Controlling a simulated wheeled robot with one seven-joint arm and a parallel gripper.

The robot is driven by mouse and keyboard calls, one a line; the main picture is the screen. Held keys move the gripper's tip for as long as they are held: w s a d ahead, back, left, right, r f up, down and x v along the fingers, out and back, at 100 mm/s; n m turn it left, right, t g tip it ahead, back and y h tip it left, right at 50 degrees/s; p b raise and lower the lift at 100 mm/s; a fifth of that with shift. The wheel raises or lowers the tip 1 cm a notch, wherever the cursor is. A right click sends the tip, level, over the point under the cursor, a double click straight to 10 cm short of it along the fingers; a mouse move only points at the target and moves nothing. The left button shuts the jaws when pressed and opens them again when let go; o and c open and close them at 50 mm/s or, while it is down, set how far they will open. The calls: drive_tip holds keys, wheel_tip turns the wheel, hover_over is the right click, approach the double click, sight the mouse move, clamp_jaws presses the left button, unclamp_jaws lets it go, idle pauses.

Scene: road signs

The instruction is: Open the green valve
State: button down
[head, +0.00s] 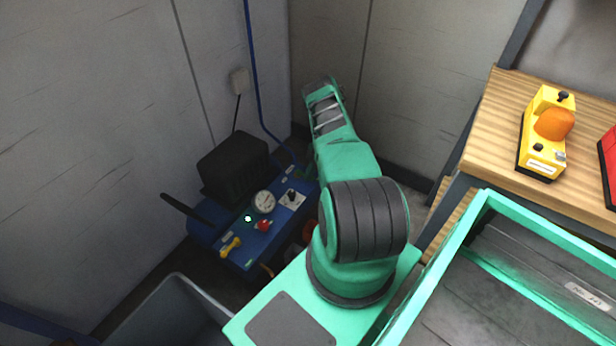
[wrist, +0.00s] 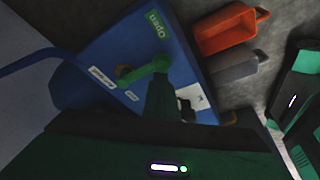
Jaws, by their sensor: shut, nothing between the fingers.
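The green valve (wrist: 143,71) shows in the wrist view as a bright green lever on a blue panel (wrist: 105,50). It slants from lower left to upper right, below a green "Open" label (wrist: 157,24). My gripper (wrist: 161,84) is shut and empty. Its dark green fingers reach up from the bottom, with their tips at the lever's right end. I cannot tell whether they touch it. In the head view the blue machine (head: 262,240) stands in the corner. I cannot make out the green valve or my fingers there; my arm (head: 345,160) covers part of that side.
The machine's top bears a gauge (head: 264,201), a red knob (head: 264,226), a yellow handle (head: 231,246) and a black box (head: 234,164). Walls close in behind. A wooden shelf (head: 490,110) stands at right. An orange scoop-like thing (wrist: 230,30) lies near the panel.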

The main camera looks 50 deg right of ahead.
drive_tip(key=a, duration=0.1)
drive_tip(key=w+a, duration=0.1)
drive_tip(key=a, duration=0.1)
drive_tip(key=shift+w+r, duration=0.2)
drive_tip(key=shift+r, duration=0.1)
drive_tip(key=v, duration=1)
drive_tip(key=shift+w, duration=0.2)
drive_tip(key=shift+a, duration=0.1)
